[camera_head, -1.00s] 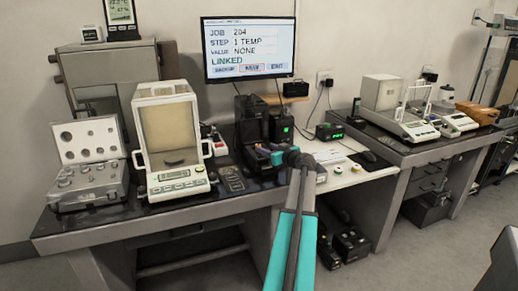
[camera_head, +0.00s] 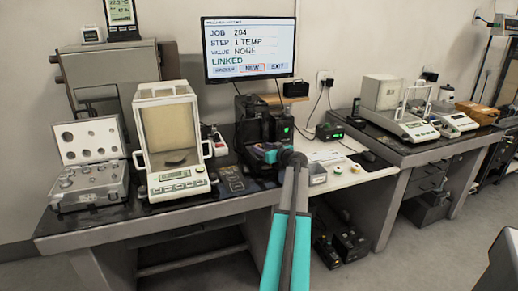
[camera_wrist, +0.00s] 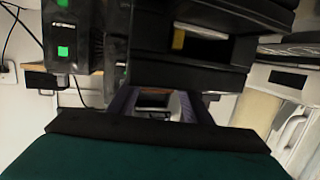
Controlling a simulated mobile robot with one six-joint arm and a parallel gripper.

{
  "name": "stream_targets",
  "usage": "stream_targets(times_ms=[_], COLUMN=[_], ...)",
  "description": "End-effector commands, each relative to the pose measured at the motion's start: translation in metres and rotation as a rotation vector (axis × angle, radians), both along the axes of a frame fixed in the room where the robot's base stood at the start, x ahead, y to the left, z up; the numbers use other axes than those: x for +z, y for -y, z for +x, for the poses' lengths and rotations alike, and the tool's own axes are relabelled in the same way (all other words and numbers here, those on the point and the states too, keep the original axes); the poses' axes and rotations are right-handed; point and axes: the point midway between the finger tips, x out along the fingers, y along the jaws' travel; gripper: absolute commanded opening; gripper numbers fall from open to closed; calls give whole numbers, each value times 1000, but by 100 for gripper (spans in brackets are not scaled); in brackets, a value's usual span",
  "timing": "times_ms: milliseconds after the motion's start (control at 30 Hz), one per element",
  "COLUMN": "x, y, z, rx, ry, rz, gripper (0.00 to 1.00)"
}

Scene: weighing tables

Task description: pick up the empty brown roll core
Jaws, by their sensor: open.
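My gripper (camera_wrist: 157,106) is open, its two dark purple fingers apart in the wrist view. Between them show a small reddish-brown patch, which may be the brown roll core (camera_wrist: 153,97), and a pale grey curved surface beside it. I cannot tell whether the fingers touch either. In the head view my gripper (camera_head: 263,153) is at the front of the black label printer (camera_head: 250,112), and the core cannot be made out there. The printer's dark body, with a slot and a yellow strip, fills the upper middle of the wrist view (camera_wrist: 190,68).
A balance with a glass chamber (camera_head: 168,140) stands left of the printer, beside an open weight case (camera_head: 90,165). A black device with a green light (camera_head: 283,125) is close on the right. Small round items (camera_head: 317,175) lie on the white tabletop at right.

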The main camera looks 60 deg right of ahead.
Motion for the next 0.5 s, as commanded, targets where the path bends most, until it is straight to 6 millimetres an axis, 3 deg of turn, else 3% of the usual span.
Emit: stream_targets(times_ms=[200,500], x=[-4,-5], y=[10,10], z=[17,20], rx=[-1,-1], ry=[0,0], rz=[1,1], gripper=[45,45])
